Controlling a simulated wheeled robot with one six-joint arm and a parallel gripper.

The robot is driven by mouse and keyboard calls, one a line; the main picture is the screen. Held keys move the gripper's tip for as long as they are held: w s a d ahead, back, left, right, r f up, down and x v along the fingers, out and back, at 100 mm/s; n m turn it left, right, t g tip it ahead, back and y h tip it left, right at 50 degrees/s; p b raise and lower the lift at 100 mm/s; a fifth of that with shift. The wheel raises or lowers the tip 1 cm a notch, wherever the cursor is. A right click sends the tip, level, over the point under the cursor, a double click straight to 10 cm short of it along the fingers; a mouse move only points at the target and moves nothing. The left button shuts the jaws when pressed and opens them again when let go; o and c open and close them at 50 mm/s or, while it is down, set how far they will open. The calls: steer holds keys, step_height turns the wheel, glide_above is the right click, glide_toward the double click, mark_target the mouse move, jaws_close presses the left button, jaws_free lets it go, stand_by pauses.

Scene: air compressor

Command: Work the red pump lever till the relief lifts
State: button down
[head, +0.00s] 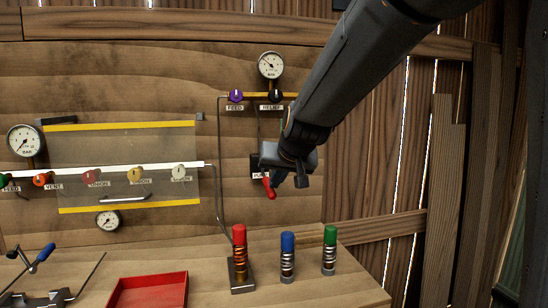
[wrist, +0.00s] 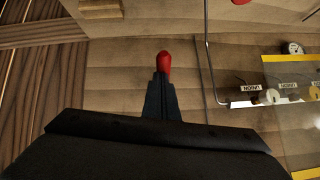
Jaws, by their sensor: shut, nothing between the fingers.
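The red pump lever (head: 268,187) hangs from a dark plate on the wooden back board, pointing down, under a partly hidden label. My gripper (head: 287,181) is at the lever, just to its right in the head view. In the wrist view the lever's red end (wrist: 164,62) shows just beyond the tips of my shut fingers (wrist: 162,78). I cannot tell whether they touch it. The black relief knob (head: 276,95) sits above, marked RELIEF, below a round gauge (head: 270,65). The purple feed knob (head: 235,96) is to its left.
Red, blue and green capped spring cylinders (head: 288,256) stand on the bench below. A red tray (head: 148,291) lies at the front. A clear panel with yellow strips (head: 125,125) and a row of coloured knobs is at the left. A thin pipe (head: 219,170) runs down left of the lever.

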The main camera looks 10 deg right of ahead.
steer(key=s+d+r+p, duration=0.1)
steer(key=s+r, duration=0.2)
steer(key=s, duration=0.8)
steer(key=shift+d+r, duration=0.15)
steer(key=shift+r, duration=0.2)
stand_by(2.0)
